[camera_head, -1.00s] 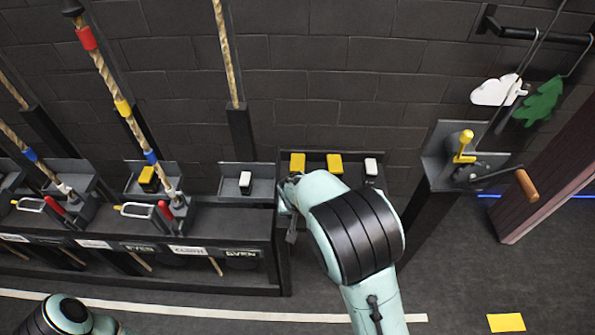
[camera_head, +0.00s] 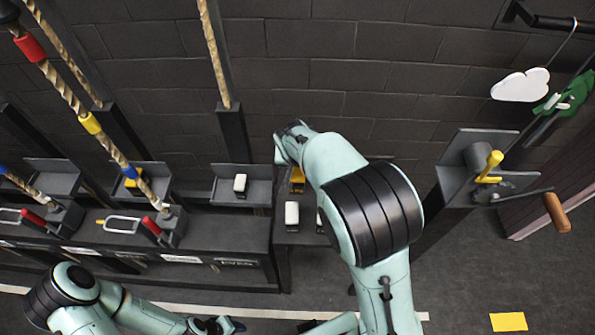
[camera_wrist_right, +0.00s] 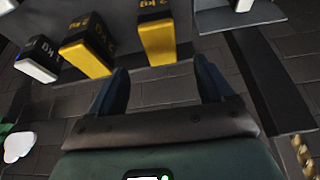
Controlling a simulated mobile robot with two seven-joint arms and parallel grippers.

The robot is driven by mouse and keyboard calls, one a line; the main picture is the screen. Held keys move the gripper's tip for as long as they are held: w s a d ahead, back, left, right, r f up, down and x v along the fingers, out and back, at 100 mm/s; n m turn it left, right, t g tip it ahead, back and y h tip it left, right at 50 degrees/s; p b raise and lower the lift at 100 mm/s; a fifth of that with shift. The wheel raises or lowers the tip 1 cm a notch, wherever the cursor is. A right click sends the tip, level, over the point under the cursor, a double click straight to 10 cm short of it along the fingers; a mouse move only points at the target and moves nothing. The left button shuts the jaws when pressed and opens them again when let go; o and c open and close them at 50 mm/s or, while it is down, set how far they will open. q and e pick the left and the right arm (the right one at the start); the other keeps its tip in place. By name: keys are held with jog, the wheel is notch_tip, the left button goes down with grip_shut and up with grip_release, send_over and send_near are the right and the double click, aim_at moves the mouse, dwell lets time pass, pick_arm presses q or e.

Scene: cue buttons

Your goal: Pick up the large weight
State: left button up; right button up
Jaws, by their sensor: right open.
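Two yellow-and-black block weights show in the right wrist view, a left one (camera_wrist_right: 88,48) and a right one (camera_wrist_right: 157,38). Their labels include "kg", but the numbers are hard to read. One yellow weight (camera_head: 298,178) shows in the head view, partly behind my right arm. My right gripper (camera_wrist_right: 163,78) is open and empty; its fingers are apart from the weights, with the right yellow weight above the gap between them in the picture. In the head view my right arm hides its fingers. My left gripper (camera_head: 222,325) is low in the head view, its jaws unclear.
A white-and-black weight (camera_wrist_right: 38,60) is beside the yellow ones. White weights (camera_head: 292,213) also stand on the dark shelf, with another (camera_head: 240,184) on the left. A crank unit (camera_head: 488,170) stands right; ropes and levers are left. A brick wall is behind.

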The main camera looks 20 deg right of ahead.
aim_at(297, 173)
jog(key=x, duration=0.6)
jog(key=shift+s+f, duration=0.15)
jog(key=shift+f, duration=0.15)
jog(key=x, duration=0.4)
jog(key=shift+s+a+f, duration=0.25)
jog(key=shift+s, duration=0.05)
jog(key=shift+w+f, duration=0.2)
jog(key=shift+f, duration=0.3)
grip_shut()
jog(key=shift+w+r, duration=0.15)
jog(key=shift+r, duration=0.05)
